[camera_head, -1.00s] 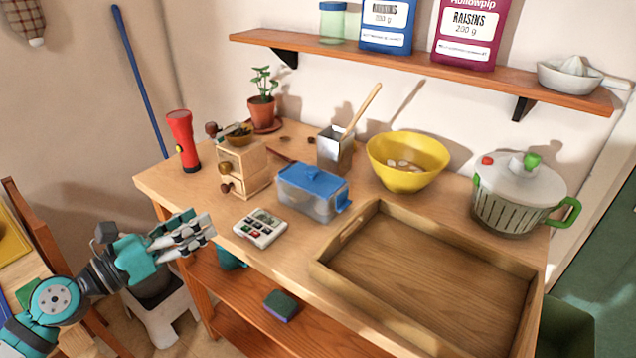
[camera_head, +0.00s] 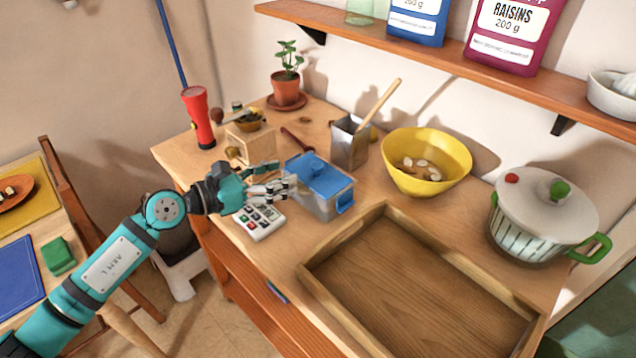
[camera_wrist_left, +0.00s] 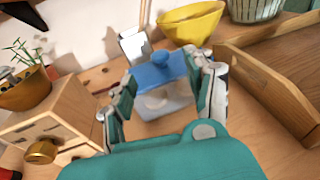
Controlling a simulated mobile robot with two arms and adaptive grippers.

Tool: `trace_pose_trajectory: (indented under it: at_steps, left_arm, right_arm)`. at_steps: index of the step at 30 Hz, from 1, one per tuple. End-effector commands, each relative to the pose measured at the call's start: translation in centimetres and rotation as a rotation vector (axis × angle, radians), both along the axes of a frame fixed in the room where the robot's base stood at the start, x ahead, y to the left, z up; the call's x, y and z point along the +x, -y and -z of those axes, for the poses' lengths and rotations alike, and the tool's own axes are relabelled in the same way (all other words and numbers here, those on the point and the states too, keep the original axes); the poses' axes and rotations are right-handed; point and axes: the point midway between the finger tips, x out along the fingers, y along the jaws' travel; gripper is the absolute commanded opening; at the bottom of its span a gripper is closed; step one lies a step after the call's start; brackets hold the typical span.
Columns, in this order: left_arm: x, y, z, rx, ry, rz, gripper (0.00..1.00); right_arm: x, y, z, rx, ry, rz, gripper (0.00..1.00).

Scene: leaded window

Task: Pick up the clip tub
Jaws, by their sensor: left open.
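The clip tub (camera_head: 327,187) is a clear box with a blue lid and a blue clip on its right side. It stands upright on the wooden table, between the wooden mill box and the tray. In the left wrist view the tub (camera_wrist_left: 163,83) lies ahead, framed between the fingers. My left gripper (camera_head: 285,186) is open at the left side of the tub; it also shows in the left wrist view (camera_wrist_left: 163,95). I cannot tell whether a finger touches the tub. My right gripper is not in view.
A yellow bowl (camera_head: 425,165) is behind right, and a large wooden tray (camera_head: 330,247) is close on the right.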

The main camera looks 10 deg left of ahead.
Motion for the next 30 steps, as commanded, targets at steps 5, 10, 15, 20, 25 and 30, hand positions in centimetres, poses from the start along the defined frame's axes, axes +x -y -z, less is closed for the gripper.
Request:
trace_pose_trajectory:
  at_steps: [5, 10, 15, 20, 25, 30]
  left_arm:
    - [2.4, 2.3, 0.2, -0.005, 0.001, 0.000, 0.55]
    - [3.3, 3.2, 0.6, -0.002, -0.001, 0.000, 0.55]
    - [4.5, 4.4, 0.8, -0.005, -0.001, 0.000, 0.55]
    - [6.3, 6.0, 1.4, -0.004, -0.001, 0.000, 0.55]
    - [7.1, 6.7, 1.7, -0.001, -0.001, 0.000, 0.55]
    - [7.0, 6.7, 1.9, 0.000, -0.001, 0.000, 0.55]
  right_arm:
    - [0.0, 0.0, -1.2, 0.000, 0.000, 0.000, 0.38]
    - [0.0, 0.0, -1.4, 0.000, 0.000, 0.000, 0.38]
    - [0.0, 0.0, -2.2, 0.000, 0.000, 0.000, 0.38]
    - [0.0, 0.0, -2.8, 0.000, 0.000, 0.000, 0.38]
    - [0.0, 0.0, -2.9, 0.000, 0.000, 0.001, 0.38]
    - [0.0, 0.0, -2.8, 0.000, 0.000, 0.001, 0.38]
